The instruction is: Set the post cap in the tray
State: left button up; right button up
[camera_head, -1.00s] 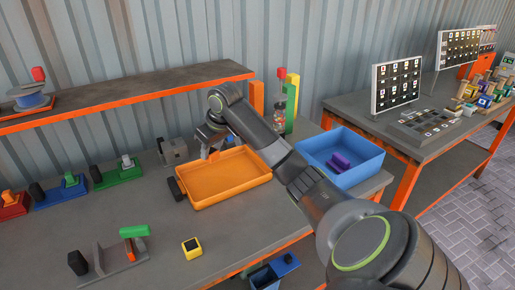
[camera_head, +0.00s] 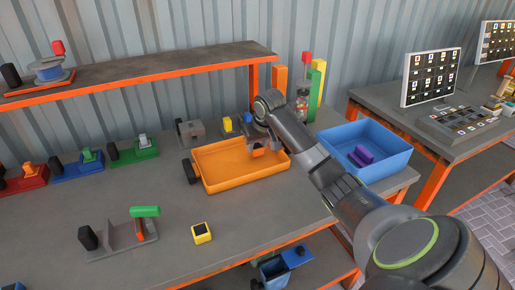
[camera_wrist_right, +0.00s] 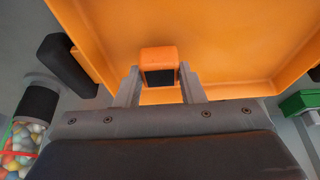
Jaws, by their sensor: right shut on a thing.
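A small orange post cap (camera_wrist_right: 158,60) with a dark inner face is held between the fingertips of my right gripper (camera_wrist_right: 160,84) in the right wrist view. In the head view my right gripper (camera_head: 262,150) is over the back right part of the shallow orange tray (camera_head: 212,185), which has a dark handle at its left end. The cap is mostly hidden there by the gripper. The tray floor in view looks bare. I cannot tell whether the cap touches it. My left gripper is not in view.
A blue bin (camera_head: 385,172) with a purple piece stands right of the tray. A yellow-and-black block (camera_head: 201,233) lies in front, near a grey fixture with a green top (camera_head: 145,211). A clear jar and coloured posts (camera_head: 317,88) stand behind.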

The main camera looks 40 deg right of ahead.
jog(key=shift+f, duration=0.75)
jog(key=o, duration=1)
jog(key=shift+f, duration=0.1)
jog(key=shift+r, duration=0.35)
jog(key=v, duration=1.1)
jog(key=shift+s+r, duration=0.2)
jog(key=shift+r, duration=0.1)
